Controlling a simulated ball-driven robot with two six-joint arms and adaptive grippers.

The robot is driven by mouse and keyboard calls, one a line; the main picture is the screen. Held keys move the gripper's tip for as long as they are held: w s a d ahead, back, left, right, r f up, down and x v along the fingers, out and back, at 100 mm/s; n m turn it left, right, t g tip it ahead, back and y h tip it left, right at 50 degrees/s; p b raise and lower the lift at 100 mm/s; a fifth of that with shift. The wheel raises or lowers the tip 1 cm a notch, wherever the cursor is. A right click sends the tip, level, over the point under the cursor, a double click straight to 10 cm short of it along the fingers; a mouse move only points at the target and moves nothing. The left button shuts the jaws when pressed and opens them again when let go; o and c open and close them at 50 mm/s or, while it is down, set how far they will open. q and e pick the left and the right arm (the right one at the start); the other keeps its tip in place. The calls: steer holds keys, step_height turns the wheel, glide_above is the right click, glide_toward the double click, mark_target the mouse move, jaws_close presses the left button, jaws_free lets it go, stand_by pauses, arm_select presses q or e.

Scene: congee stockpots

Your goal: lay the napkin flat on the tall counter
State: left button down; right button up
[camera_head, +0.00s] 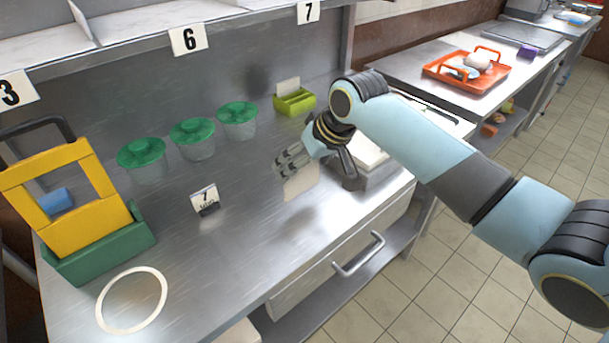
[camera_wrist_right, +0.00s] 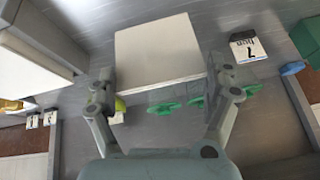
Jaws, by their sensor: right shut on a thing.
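My right gripper (camera_head: 318,168) is above the near steel counter (camera_head: 240,240), right of its middle. In the right wrist view the fingers (camera_wrist_right: 164,82) are shut on opposite edges of a flat, cream-white square piece (camera_wrist_right: 158,48), which looks like the napkin. In the head view the napkin (camera_head: 301,183) shows partly below the fingers, seemingly just off the steel; its exact height is hard to tell. The frames do not make clear which counter is the tall one. My left gripper is not in view.
Green-lidded tubs (camera_head: 193,137) and a green holder (camera_head: 294,102) stand along the back. A number card (camera_head: 207,200), a white ring (camera_head: 132,300) and a yellow frame (camera_head: 68,240) in a green box are left. A white block (camera_head: 368,152) lies right. An orange tray (camera_head: 455,84) is farther right.

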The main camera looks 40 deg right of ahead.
mark_target(304, 180)
step_height(304, 180, down, 4)
steer(key=shift+f, duration=0.1)
steer(key=o, duration=0.6)
steer(key=p+v, duration=0.1)
steer(key=v, duration=1.1)
steer(key=shift+s, duration=0.15)
